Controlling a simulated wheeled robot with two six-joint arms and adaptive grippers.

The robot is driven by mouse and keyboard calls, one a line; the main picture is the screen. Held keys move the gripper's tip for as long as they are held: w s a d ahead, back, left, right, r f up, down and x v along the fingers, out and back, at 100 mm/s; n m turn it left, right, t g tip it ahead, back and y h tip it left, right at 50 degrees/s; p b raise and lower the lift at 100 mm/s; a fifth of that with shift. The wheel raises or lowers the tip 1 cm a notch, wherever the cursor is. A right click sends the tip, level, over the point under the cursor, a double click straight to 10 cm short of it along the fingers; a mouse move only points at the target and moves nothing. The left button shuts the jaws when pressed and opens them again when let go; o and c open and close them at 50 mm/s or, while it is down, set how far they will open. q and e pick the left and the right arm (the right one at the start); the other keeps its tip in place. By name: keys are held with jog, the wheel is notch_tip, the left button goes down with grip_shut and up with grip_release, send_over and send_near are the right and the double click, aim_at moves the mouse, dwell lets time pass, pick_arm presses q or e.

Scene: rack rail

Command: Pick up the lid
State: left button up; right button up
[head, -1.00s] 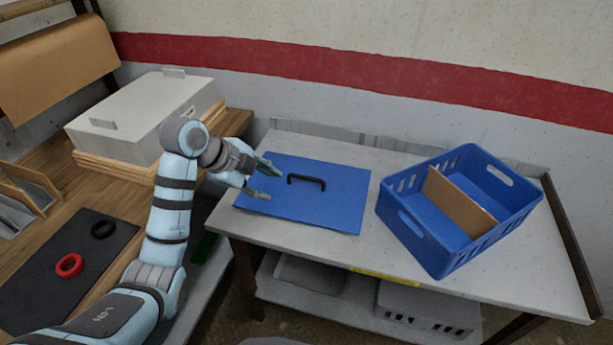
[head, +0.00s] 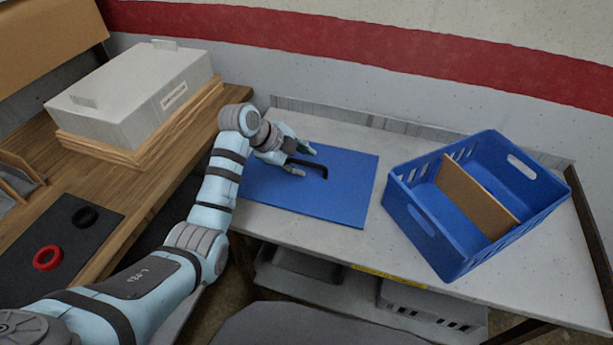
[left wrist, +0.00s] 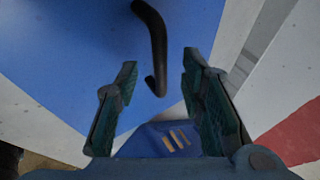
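The lid (head: 335,200) is a flat blue panel lying on the light grey table, with a black bar handle (head: 318,168) standing up from its middle. The lid also shows in the left wrist view (left wrist: 70,45), with the handle (left wrist: 152,45) ahead of the fingers. My left gripper (head: 302,160) is over the lid at the left end of the handle. In the left wrist view my left gripper (left wrist: 158,85) is open, and the handle's near end lies in line with the gap between the fingers. I cannot tell whether the fingers touch it. My right gripper is out of view.
A blue crate (head: 425,215) with a brown divider stands on the table (head: 375,265) right of the lid. A wooden bench on the left holds a grey box (head: 140,105) and a black mat with a red ring (head: 47,258) and a black ring. Grey bins sit below the table.

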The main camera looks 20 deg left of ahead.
pick_arm(q)
jog(key=shift+x, duration=0.85)
jog(key=shift+r, duration=0.1)
grip_shut()
jog(key=shift+s, duration=0.1)
